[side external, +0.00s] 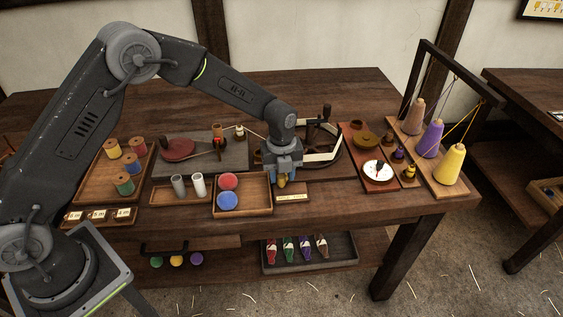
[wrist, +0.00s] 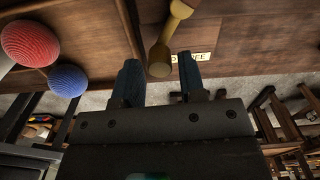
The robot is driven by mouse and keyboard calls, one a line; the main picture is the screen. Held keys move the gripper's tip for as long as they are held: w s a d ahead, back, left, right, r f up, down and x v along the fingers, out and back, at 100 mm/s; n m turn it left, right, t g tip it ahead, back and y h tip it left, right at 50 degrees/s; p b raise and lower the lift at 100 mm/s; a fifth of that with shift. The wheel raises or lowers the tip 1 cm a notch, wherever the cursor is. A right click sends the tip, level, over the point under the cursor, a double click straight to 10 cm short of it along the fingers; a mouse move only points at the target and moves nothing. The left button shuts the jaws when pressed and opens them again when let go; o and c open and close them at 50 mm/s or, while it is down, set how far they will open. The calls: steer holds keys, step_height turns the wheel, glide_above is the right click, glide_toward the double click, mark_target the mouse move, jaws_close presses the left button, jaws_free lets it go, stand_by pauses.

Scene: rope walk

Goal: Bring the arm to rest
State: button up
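My gripper (side external: 283,183) hangs low over the front part of the workbench (side external: 330,205), just right of the tray with the red and blue balls. In the wrist view its two dark blue fingers (wrist: 160,65) stand apart. A yellow dumbbell-shaped piece (wrist: 161,50) shows between and beyond the fingertips, with a visible gap on each side. In the side view a bit of yellow (side external: 281,182) shows at the fingertips. I cannot tell how far below the fingers the piece lies.
A red ball (wrist: 30,42) and a blue ball (wrist: 68,80) sit in a wooden tray (side external: 262,208) on the left. A small label plate (side external: 292,197) lies close by. A crank wheel (side external: 322,140) is behind, and thread cones (side external: 428,140) under a dark frame (side external: 426,62) stand right.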

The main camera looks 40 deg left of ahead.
steer(key=shift+f, duration=0.6)
steer(key=shift+d, duration=0.1)
steer(key=shift+w+d, duration=0.5)
steer(key=shift+d, duration=0.35)
steer(key=shift+w+d, duration=0.55)
steer(key=shift+w, duration=0.05)
steer(key=shift+w+d, duration=0.3)
steer(key=shift+w, duration=0.65)
steer(key=shift+s+r, duration=0.15)
steer(key=shift+s, duration=0.05)
step_height(320, 180, up, 7)
